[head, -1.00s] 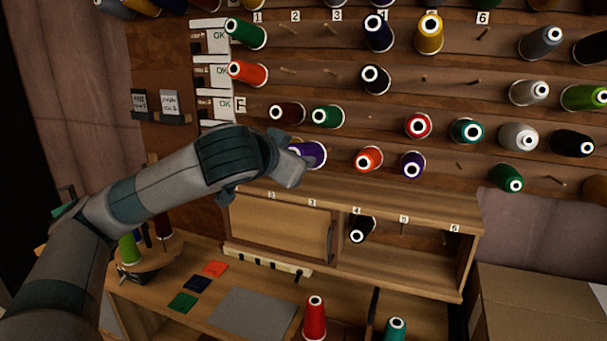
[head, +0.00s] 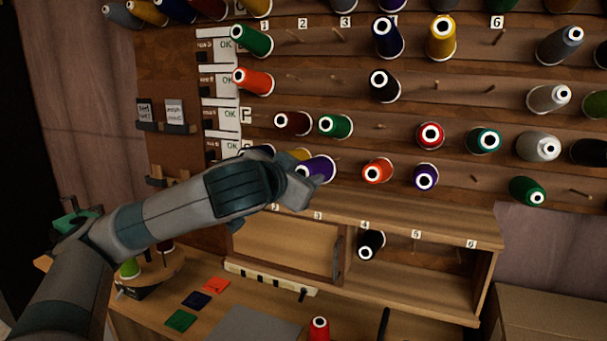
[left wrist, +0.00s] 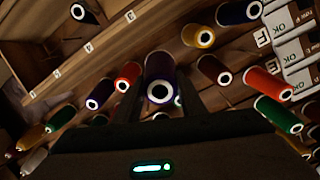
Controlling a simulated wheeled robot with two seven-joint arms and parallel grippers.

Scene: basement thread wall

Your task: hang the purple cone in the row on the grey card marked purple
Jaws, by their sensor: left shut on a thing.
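My left gripper (head: 308,186) is in front of the lower row of the thread wall. It is shut on a purple cone (head: 318,167), which also shows between the fingers in the left wrist view (left wrist: 159,82). The cone's white-ringed end faces me; I cannot tell whether it is on a peg. My right gripper is not in view.
A black card (head: 145,111) stands beside the grey one. Dark red (head: 293,122) and green (head: 335,125) cones hang just above my gripper. Below is a wooden cabinet (head: 440,292) with a black cone (head: 370,244). Bare pegs show in the upper rows.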

